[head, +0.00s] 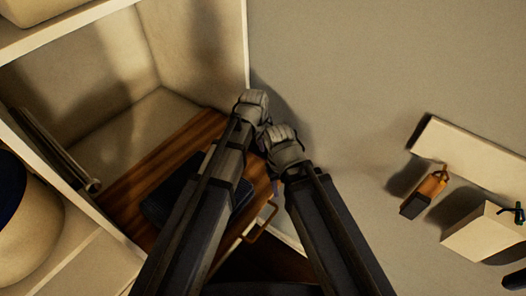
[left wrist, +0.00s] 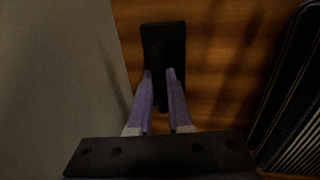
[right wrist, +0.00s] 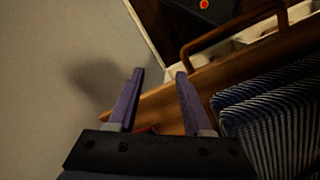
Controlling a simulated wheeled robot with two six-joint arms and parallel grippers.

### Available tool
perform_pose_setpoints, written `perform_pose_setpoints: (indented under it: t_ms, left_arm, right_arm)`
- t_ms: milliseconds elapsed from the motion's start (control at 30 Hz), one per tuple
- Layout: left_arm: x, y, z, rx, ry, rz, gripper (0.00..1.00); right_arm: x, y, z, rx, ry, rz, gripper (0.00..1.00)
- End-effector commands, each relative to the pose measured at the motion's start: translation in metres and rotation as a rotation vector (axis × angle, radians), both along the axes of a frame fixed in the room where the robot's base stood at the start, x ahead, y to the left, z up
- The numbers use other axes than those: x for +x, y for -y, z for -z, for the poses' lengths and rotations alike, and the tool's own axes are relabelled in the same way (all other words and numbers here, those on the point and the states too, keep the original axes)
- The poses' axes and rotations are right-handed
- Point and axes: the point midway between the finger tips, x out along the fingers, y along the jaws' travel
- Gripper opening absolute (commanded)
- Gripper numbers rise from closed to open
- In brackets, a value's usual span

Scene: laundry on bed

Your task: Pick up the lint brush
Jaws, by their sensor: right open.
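The lint brush (left wrist: 163,40) is a black T-shaped tool seen in the left wrist view, lying along a brown wooden surface. Its narrow handle runs down between the purple fingers of my left gripper (left wrist: 159,80). The fingers are close together and look shut on the handle. In the head view the brush and the fingertips are hidden behind my wrists. My right gripper (right wrist: 160,76) is open and empty, over the grey floor and a wooden edge, beside a striped dark blue folded cloth (right wrist: 270,115).
The wooden surface (head: 190,137) stands beside pale shelving (head: 110,110) and has a looped handle (head: 262,221). The dark blue cloth (head: 165,195) lies on it. At right are a pale shelf (head: 470,150), an orange and black item (head: 425,190) and a white box (head: 480,235).

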Motion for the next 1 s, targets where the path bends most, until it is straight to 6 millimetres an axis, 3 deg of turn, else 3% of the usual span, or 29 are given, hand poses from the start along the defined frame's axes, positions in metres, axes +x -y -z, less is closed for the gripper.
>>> perform_pose_setpoints:
  t_ms: [733, 1000]
  left_arm:
    - [0.000, 0.000, -0.002, 0.000, 0.000, 0.000, 0.00]
    - [0.000, 0.000, -0.023, 0.000, 0.000, 0.000, 0.00]
  right_arm:
    - [0.000, 0.000, -0.002, 0.000, 0.000, 0.000, 0.50]
    - [0.000, 0.000, -0.022, 0.000, 0.000, 0.000, 0.50]
